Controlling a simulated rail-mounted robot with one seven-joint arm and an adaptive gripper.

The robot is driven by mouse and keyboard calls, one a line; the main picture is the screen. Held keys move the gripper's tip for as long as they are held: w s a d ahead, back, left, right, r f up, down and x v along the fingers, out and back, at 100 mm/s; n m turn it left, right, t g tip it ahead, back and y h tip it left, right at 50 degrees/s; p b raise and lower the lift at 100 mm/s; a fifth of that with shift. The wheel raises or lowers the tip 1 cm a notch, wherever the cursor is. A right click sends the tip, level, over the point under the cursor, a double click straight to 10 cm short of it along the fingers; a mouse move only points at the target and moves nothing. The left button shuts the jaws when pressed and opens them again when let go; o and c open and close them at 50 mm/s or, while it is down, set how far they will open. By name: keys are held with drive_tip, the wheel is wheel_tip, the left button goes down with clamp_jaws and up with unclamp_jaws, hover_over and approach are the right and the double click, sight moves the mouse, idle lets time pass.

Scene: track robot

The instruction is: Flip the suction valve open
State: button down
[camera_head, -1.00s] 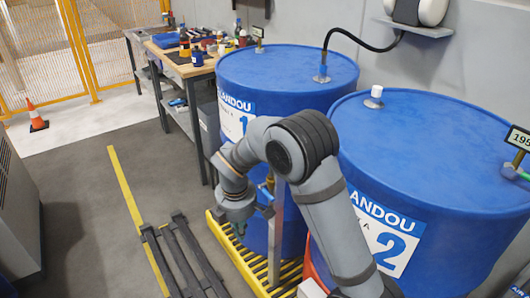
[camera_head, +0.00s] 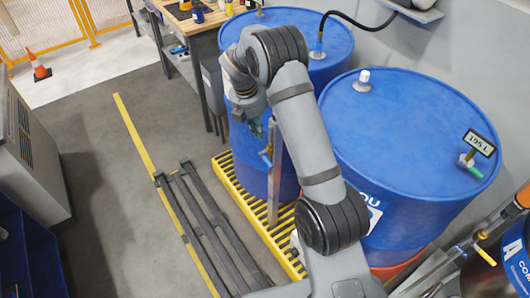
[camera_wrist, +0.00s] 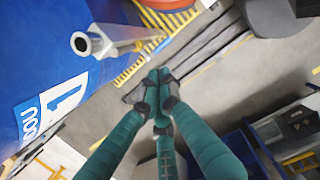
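A small valve with a blue handle and brass-coloured body (camera_head: 266,157) sits beside an upright grey post (camera_head: 274,185), in front of blue drum 1 (camera_head: 330,45). I cannot tell whether the valve is open or closed. My gripper (camera_head: 257,127) is in front of drum 1, above the valve and apart from it; my arm hides part of the drum. In the wrist view the teal fingers of my gripper (camera_wrist: 158,84) meet at their tips with nothing between them. A grey pipe end (camera_wrist: 90,43) shows to their left, beside drum 1 (camera_wrist: 35,60).
Blue drum 2 (camera_head: 410,120) stands right of my arm. A yellow grating (camera_head: 235,185) lies under the drums, with dark rails (camera_head: 205,225) on the floor beside it. A workbench (camera_head: 190,30) stands at the back. The floor on the left (camera_head: 95,150) is clear.

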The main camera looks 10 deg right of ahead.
sight(266, 160)
drive_tip(key=f+p, duration=0.1)
drive_tip(key=f, duration=0.3)
drive_tip(key=d+f, duration=0.1)
drive_tip(key=f, duration=0.4)
drive_tip(key=w+d+f+p, duration=0.1)
drive_tip(key=f, duration=0.3)
drive_tip(key=shift+d+f+p, duration=0.25)
drive_tip(key=shift+f+p, duration=0.05)
drive_tip(key=shift+f, duration=0.05)
drive_tip(key=shift+f, duration=0.1)
